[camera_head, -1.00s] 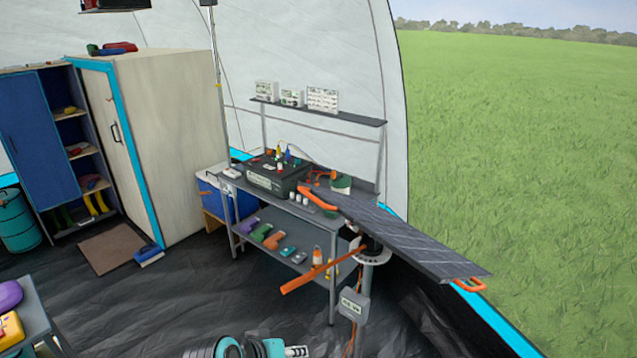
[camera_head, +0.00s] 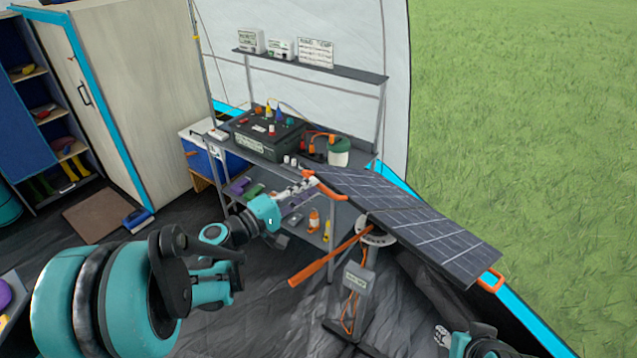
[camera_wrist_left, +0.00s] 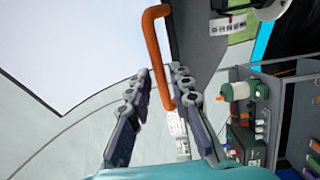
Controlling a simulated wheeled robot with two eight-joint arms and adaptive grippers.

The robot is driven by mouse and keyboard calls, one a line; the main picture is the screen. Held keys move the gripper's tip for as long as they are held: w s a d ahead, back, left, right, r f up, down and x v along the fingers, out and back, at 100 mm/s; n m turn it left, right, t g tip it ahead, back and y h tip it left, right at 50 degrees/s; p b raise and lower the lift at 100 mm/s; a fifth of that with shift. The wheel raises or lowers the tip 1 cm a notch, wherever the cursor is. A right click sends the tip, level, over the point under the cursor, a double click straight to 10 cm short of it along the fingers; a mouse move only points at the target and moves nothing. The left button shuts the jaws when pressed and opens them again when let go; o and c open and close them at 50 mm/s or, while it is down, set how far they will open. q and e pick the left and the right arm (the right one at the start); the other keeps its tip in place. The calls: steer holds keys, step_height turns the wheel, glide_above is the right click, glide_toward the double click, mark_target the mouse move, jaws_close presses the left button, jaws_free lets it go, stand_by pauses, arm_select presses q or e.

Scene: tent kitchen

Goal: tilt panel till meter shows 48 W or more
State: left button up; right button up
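The dark blue solar panel (camera_head: 405,217) lies tilted on a post, with an orange handle at each end. My left gripper (camera_head: 306,184) is at the panel's left orange handle (camera_head: 325,189). In the left wrist view, the fingers of my left gripper (camera_wrist_left: 162,75) are spread, with the orange handle (camera_wrist_left: 156,38) between them. I cannot tell whether a finger touches it. The grey meter box (camera_head: 358,279) sits low on the post; its reading is too small to make out. Part of my right arm shows at the bottom right; its fingers are not clear.
An orange lever (camera_head: 325,259) sticks out left below the panel. Behind is a metal bench with a black battery (camera_head: 265,138) and a green-and-white container (camera_head: 339,152). A tall cabinet (camera_head: 135,95) stands left. Dark floor lies open in front.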

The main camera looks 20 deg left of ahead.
arm_select(q)
steer(key=shift+x, duration=1.65)
jaws_close()
